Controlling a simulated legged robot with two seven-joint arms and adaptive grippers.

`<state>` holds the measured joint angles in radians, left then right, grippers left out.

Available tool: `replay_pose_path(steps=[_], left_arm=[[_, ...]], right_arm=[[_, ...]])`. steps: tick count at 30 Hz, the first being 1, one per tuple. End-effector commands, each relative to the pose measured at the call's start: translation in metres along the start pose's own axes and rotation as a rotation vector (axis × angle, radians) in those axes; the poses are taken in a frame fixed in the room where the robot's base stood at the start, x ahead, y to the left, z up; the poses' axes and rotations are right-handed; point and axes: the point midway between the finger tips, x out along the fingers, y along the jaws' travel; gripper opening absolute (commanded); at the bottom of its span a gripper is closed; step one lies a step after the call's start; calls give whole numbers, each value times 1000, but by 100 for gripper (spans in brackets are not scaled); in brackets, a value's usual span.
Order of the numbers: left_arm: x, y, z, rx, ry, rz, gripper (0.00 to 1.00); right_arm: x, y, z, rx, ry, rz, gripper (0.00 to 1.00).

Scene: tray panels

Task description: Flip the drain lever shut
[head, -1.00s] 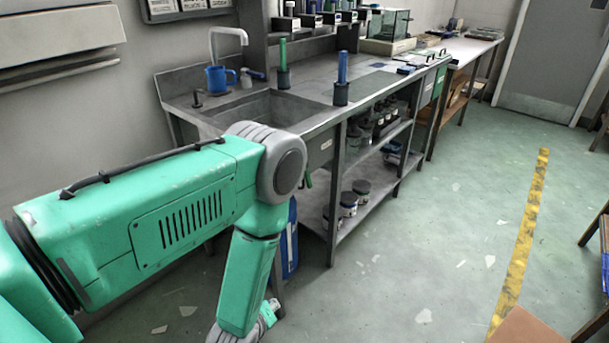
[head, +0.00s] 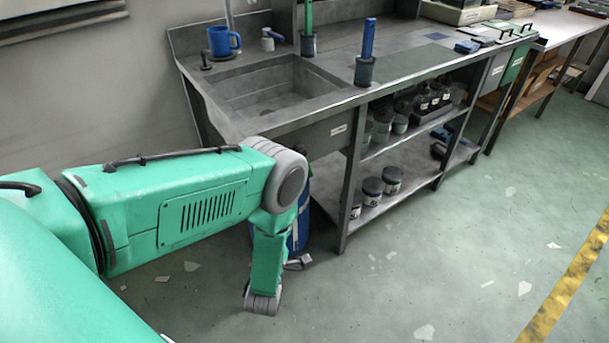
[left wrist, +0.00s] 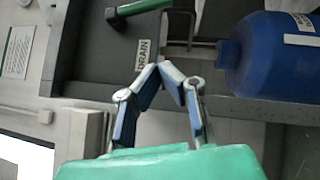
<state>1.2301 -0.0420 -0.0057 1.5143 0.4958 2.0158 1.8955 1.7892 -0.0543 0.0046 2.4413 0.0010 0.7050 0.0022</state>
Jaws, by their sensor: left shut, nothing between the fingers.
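The drain lever (left wrist: 142,8) shows at the top of the left wrist view as a green handle with a dark end, running left to right in the picture. A white label reading DRAIN (left wrist: 143,54) is on the grey panel below it. My left gripper (left wrist: 172,68) is shut and empty, its fingertips together just right of the label and apart from the lever. In the head view my left arm reaches down in front of the sink bench and hides the lever. My right gripper is not in view.
A blue container (left wrist: 268,58) lies close to the right of the fingers in the left wrist view. In the head view the sink (head: 222,91) is above my arm, with a blue mug (head: 221,41) behind it. Jars (head: 373,190) stand on the lower shelf.

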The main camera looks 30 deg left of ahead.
Motion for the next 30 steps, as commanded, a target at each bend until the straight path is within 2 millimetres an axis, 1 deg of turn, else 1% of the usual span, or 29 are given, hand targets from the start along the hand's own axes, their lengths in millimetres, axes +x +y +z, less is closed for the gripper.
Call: replay_pose_path(steps=[5,8,11,12,16,20,25,26,27,29,30], left_arm=[[0,1,4,7,-1,0,0],[6,0,4,9,0,1,0],[18,-1,4,9,2,2,0],[26,-1,4,8,2,4,0],[37,-6,0,11,6,-3,0],[49,-5,0,4,6,0,0],[74,-4,1,4,3,2,0],[78,-3,2,4,2,3,0],[88,-1,4,6,-2,3,0],[100,0,5,7,-3,4,0],[105,1,10,6,-5,3,0]], right_arm=[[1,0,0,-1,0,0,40],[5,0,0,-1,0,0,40],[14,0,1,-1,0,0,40],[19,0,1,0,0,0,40],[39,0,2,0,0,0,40],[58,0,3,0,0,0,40],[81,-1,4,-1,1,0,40],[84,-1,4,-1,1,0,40],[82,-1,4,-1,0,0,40],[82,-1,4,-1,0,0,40],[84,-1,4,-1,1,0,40]])
